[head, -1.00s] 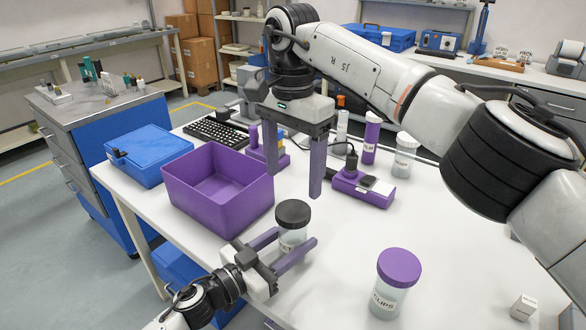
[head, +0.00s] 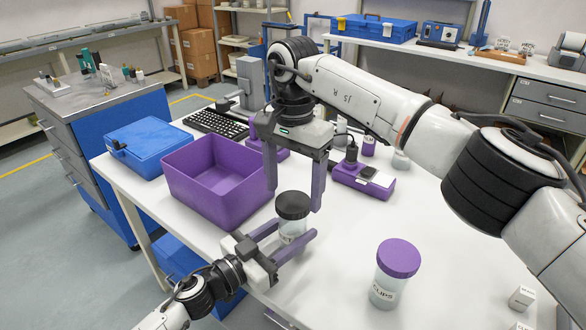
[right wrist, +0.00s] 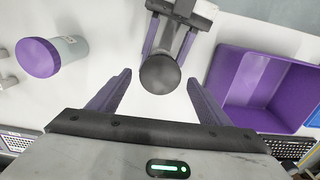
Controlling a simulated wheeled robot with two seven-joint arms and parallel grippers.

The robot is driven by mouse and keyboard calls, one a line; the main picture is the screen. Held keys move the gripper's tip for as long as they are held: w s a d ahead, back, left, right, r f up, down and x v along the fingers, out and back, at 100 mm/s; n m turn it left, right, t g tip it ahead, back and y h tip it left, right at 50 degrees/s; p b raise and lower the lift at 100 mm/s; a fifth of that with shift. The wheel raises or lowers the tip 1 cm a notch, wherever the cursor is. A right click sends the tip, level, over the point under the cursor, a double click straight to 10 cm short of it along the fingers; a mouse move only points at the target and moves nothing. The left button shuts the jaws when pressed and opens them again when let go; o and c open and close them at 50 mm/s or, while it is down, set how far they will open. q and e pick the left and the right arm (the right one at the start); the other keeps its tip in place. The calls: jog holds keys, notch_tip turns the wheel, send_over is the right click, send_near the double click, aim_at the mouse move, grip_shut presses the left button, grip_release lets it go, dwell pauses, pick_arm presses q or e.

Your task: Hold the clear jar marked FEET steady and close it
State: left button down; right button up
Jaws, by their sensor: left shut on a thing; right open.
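The clear jar (head: 292,234) stands on the white table with a black lid (head: 293,204) on its top. Its label is mostly hidden behind a finger. My left gripper (head: 296,230) is shut on the jar body from the lower left. My right gripper (head: 294,197) is open, pointing down, with its fingertips on either side of the lid. In the right wrist view the black lid (right wrist: 160,73) lies between the open fingers, apart from both. I cannot tell how tight the lid is.
A purple bin (head: 215,190) stands just left of the jar. A purple device (head: 362,183) and a keyboard (head: 215,124) are behind. The table between the two jars is clear.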

jog(key=shift+f, duration=1.05)
